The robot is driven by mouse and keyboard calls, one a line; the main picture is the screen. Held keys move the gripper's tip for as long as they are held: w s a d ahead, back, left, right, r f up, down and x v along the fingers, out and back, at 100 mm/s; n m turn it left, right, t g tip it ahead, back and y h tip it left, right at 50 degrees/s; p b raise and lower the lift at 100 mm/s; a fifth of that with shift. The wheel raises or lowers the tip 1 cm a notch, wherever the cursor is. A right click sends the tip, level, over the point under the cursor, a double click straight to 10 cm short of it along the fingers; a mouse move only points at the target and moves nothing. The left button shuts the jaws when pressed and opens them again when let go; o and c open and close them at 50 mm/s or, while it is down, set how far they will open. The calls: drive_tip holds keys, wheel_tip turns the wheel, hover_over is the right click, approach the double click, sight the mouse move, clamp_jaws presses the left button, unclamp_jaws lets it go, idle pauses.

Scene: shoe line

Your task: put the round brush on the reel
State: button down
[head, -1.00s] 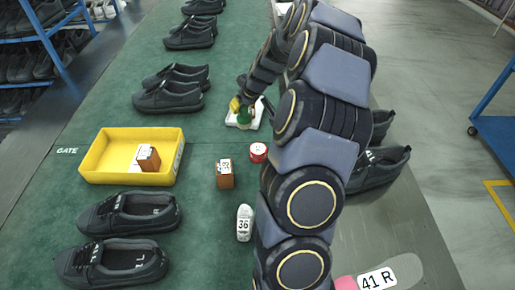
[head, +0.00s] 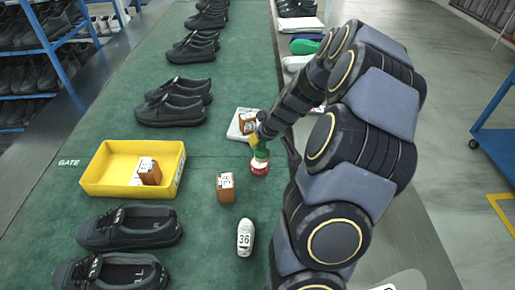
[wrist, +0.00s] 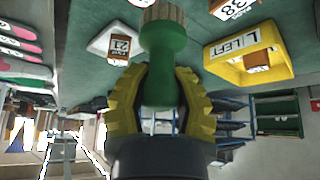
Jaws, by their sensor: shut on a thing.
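The round brush has a green handle (wrist: 160,55) and a tan ridged end. In the wrist view it stands between the yellow fingers of my gripper (wrist: 155,92), which is shut on the handle. In the head view my gripper (head: 257,139) holds the green brush (head: 260,153) upright, or nearly so, directly above the red reel (head: 259,171). The brush's lower end meets the top of the reel in the picture; I cannot tell whether they touch. The reel is not clearly visible in the wrist view.
A white pad (head: 236,132) with a brown labelled block (head: 246,119) lies just behind. Another brown block (head: 226,190) and a white tag marked 36 (head: 245,238) stand nearer. A yellow tray (head: 98,178) and black shoes (head: 130,228) are at left.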

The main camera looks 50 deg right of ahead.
drive_tip(key=w+d+f, duration=0.1)
drive_tip(key=f, duration=0.1)
drive_tip(key=w+d+f, duration=0.3)
drive_tip(key=w+f, duration=0.1)
drive_tip(key=shift+w+d+f, duration=0.15)
drive_tip(key=shift+d+f, duration=0.15)
drive_tip(key=shift+w+d+f, duration=0.1)
drive_tip(key=shift+f, duration=1.6)
drive_tip(key=shift+f, duration=0.15)
drive_tip(key=c, duration=0.9)
unclamp_jaws()
drive_tip(key=shift+c, duration=0.2)
